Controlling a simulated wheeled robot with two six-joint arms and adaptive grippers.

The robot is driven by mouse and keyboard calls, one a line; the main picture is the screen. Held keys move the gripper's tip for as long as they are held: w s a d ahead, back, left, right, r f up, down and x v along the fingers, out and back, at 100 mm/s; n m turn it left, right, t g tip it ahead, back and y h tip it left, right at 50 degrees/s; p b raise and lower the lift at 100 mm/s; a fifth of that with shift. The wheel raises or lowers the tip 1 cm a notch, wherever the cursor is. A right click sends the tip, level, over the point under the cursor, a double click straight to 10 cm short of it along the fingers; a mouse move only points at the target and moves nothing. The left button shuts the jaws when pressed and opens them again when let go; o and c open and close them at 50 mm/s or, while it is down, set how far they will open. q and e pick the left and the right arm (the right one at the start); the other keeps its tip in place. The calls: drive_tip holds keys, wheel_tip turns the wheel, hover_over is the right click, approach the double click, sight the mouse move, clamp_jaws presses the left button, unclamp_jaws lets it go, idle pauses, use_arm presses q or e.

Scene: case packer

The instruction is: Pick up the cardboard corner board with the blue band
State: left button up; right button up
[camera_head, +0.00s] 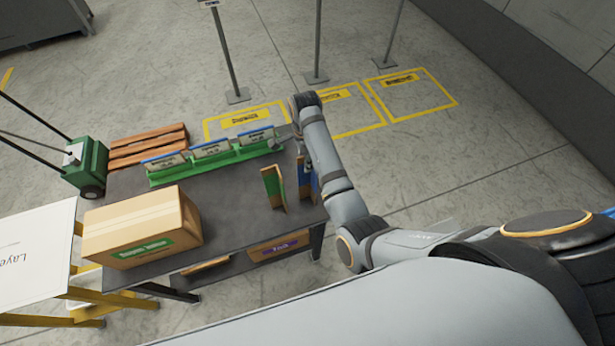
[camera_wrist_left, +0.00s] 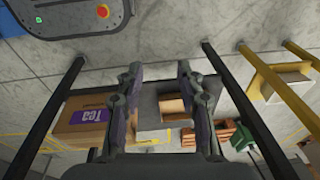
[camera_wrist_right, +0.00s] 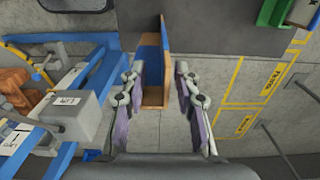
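The cardboard corner board with the blue band (camera_head: 302,176) stands upright near the right edge of the dark table, partly hidden by my right arm in the head view. In the right wrist view the board (camera_wrist_right: 151,72) shows its blue face and brown edges. My right gripper (camera_wrist_right: 160,67) is open, with the board between and just beyond its fingertips; I cannot tell whether either finger touches it. A second corner board, with a green band (camera_head: 273,187), stands just left of it. My left gripper (camera_wrist_left: 159,68) is open and empty, and is outside the head view.
The dark table (camera_head: 237,217) also bears a cardboard box with a green label (camera_head: 143,226) and a green rack of cards (camera_head: 213,160) at the back. A box with a purple label (camera_head: 280,246) sits below. A white sign board (camera_head: 35,255) stands left.

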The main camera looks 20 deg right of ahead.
drive_tip(key=shift+w+d+f, duration=0.2)
drive_tip(key=shift+f, duration=0.2)
drive_tip(key=shift+w+d+f, duration=0.2)
drive_tip(key=shift+f, duration=0.15)
drive_tip(key=shift+s+a+r, duration=0.25)
drive_tip(key=shift+s+a, duration=0.1)
drive_tip(key=c, duration=0.6)
use_arm(q)
drive_tip(key=shift+s+a, duration=0.1)
drive_tip(key=shift+s, duration=0.65)
use_arm(e)
drive_tip(key=shift+d, duration=0.1)
clamp_jaws()
use_arm(q)
drive_tip(key=shift+w, duration=0.1)
use_arm(e)
drive_tip(key=shift+w+f, duration=0.1)
